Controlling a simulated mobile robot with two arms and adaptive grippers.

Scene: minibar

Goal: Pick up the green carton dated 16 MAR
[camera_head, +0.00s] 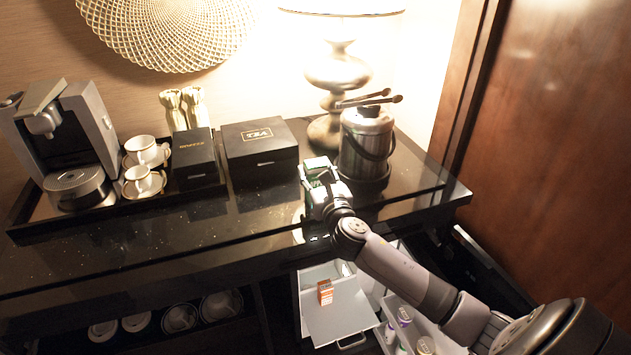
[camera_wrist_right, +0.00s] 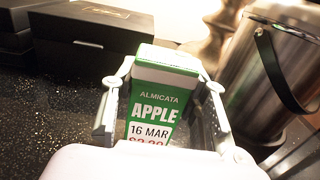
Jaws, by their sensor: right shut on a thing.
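The green carton (camera_wrist_right: 157,100) shows in the right wrist view with a white top and the words "ALMICATA APPLE" and "16 MAR". It sits between the two fingers of my right gripper (camera_wrist_right: 160,115), which is shut on it. In the head view the carton (camera_head: 316,164) shows above my right gripper (camera_head: 322,190), over the black counter (camera_head: 240,220) near the ice bucket. I cannot tell whether its base touches the counter. My left gripper is not in view.
A steel ice bucket (camera_head: 366,142) with tongs stands close to the right of the carton. A black tea box (camera_head: 260,148) is to the left. Below the counter, an open fridge (camera_head: 340,310) holds an orange carton (camera_head: 325,292); its door shelf (camera_head: 405,325) holds bottles.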

